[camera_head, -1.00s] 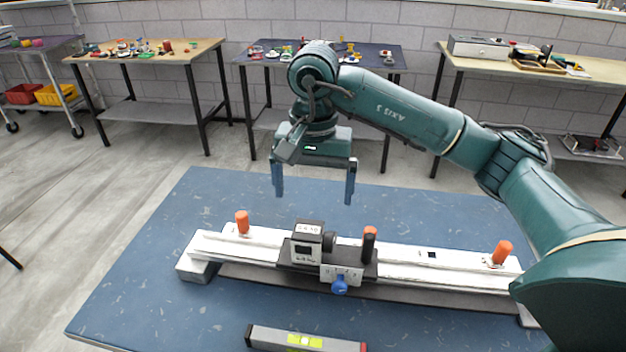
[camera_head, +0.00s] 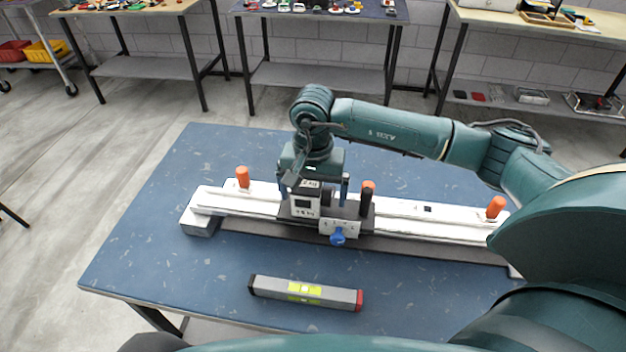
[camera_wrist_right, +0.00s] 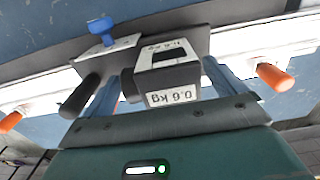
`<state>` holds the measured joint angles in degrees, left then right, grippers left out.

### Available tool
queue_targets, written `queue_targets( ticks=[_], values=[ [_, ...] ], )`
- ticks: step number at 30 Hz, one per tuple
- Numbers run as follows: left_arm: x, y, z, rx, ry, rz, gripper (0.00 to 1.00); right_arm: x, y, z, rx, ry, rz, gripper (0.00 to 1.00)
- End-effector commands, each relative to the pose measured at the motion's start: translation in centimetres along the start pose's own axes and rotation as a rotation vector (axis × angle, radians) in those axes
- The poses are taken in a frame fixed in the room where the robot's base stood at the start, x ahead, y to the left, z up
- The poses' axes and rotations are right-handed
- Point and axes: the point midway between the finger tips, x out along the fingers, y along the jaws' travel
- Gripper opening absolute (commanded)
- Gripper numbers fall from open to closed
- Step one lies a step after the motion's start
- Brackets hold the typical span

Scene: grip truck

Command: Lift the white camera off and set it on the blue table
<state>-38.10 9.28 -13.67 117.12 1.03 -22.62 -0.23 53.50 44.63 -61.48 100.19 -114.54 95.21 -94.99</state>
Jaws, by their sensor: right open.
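The white camera (camera_head: 303,207), a small boxy body with a black top and a dark lens on its right, sits on a dark carriage (camera_head: 352,213) on a long white rail (camera_head: 410,217). The rail lies on the blue table (camera_head: 190,270). My right gripper (camera_head: 314,190) points down over the camera, its blue fingers open on either side. In the right wrist view the camera (camera_wrist_right: 168,76), labelled 0.6 kg, lies between the two fingers, with gaps visible beside it. I cannot tell the exact fingertip height. My left gripper is not in view.
A black handle (camera_head: 366,202) and a blue knob (camera_head: 337,237) are on the carriage right of the camera. Orange-topped pegs (camera_head: 243,177) stand along the rail. A spirit level (camera_head: 305,291) lies in front. The table's front left and back are clear.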

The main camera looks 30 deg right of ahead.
Motion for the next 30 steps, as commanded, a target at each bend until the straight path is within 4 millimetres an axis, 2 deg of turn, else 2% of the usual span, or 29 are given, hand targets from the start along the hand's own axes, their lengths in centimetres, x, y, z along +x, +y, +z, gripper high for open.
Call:
queue_targets(
  ticks=[7,30],
  values=[
    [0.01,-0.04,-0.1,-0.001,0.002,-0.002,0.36,0.06,-0.01,0.0,0.0,0.0,0.0,0.95],
    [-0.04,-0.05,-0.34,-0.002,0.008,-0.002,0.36,0.0,0.0,-0.02,0.0,0.0,0.0,0.32]
  ],
)
